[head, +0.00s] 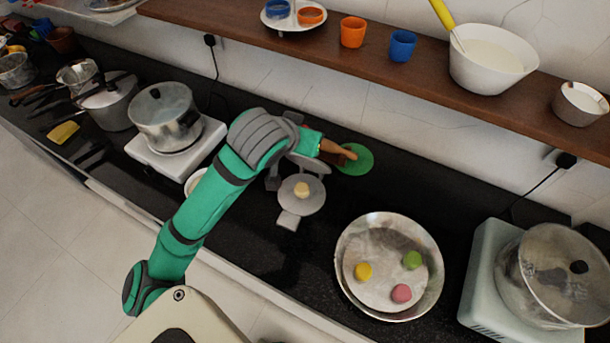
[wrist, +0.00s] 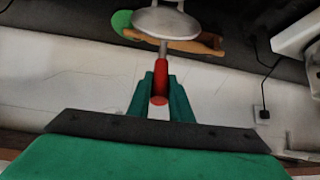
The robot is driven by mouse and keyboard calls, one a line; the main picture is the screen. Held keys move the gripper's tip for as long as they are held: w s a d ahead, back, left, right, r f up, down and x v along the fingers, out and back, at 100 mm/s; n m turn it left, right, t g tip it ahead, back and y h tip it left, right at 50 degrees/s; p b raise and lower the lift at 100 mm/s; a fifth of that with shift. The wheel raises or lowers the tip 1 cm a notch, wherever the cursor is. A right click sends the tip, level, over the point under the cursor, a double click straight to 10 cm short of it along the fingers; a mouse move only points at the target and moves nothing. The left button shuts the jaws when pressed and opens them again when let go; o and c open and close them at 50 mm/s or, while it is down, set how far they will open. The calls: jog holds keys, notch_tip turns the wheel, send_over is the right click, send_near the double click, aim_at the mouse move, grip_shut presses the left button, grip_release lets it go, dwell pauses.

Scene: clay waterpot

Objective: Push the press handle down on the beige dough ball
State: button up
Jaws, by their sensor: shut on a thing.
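The beige dough ball (head: 302,189) sits on the round grey lower plate of the press (head: 288,207). The press's upper plate is raised behind the ball, apart from it, and partly covered by my arm. In the wrist view, the red press handle (wrist: 160,73) joins a thin metal stem and the pale round upper plate (wrist: 165,22). My gripper (wrist: 161,82) is shut on the red handle, with a green finger on each side. In the head view my arm hides the handle and most of my gripper.
A wide metal bowl (head: 431,293) right of the press holds yellow, green and pink dough balls. A green disc (head: 360,166) and a wooden tool (head: 333,149) lie behind the press. A pot (head: 165,117) on a white stove stands left. A shelf (head: 330,52) runs above.

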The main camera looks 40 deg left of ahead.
jog(key=shift+s+d+f, duration=0.2)
jog(key=shift+s, duration=0.3)
jog(key=shift+s+d+f, duration=0.2)
jog(key=shift+s, duration=0.3)
jog(key=shift+s+d+f, duration=0.2)
jog(key=shift+s, duration=0.3)
jog(key=shift+s+d+f, duration=0.25)
jog(key=shift+s+f, duration=0.15)
jog(key=shift+s, duration=0.4)
jog(key=shift+s+d+f, duration=0.25)
jog(key=shift+s+f, duration=0.15)
jog(key=shift+s, duration=0.35)
jog(key=shift+f, duration=0.1)
